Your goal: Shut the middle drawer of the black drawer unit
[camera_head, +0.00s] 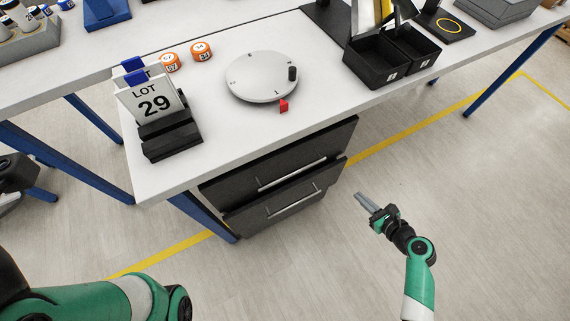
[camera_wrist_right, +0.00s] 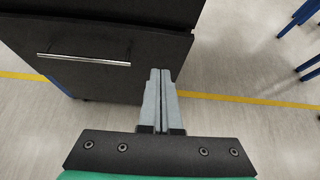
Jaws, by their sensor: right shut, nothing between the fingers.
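The black drawer unit (camera_head: 232,222) stands under the front edge of the white table. Two of its dark fronts show, an upper one (camera_head: 222,186) and a lower one (camera_head: 325,180), each with a silver bar handle. I cannot tell for certain which is the middle drawer or how far it stands out. In the right wrist view, a dark front with a handle (camera_wrist_right: 85,61) is at upper left. My right gripper (camera_head: 358,195) is shut and empty, right of the unit and apart from it in the head view. Its fingers (camera_wrist_right: 160,72) also show in the wrist view. My left gripper is out of view.
On the table (camera_head: 225,135) are a LOT 29 sign (camera_head: 152,105), a round grey disc (camera_head: 262,76), a red marker (camera_head: 284,106) and black bins (camera_head: 376,62). Blue table legs (camera_head: 500,75) stand at the sides. The floor (camera_head: 480,190) around my right gripper is clear.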

